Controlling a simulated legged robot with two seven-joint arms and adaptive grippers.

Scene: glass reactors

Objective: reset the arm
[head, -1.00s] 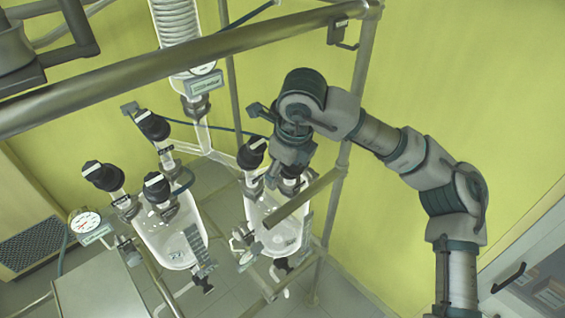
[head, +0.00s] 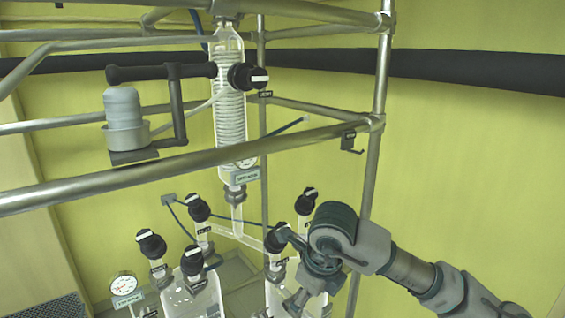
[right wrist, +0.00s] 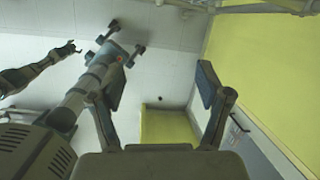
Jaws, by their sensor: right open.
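My right arm comes in from the right in the head view. Its gripper (head: 298,302) hangs low in front of the glass reactors, partly at the bottom of the picture. In the right wrist view the two fingers (right wrist: 160,90) stand wide apart with nothing between them. A dark arm with a small claw-like end (right wrist: 70,47) shows at the left of the right wrist view. It looks like my left arm, but its jaws are too small to read. My left gripper does not show in the head view.
A metal rail (head: 190,165) crosses above the reactors and meets an upright post (head: 378,100). A glass coil column (head: 230,110) stands behind it. Glass vessels (head: 192,300) with black-capped valves (head: 152,243) sit below, close to my right gripper. A pressure gauge (head: 124,284) is at the lower left.

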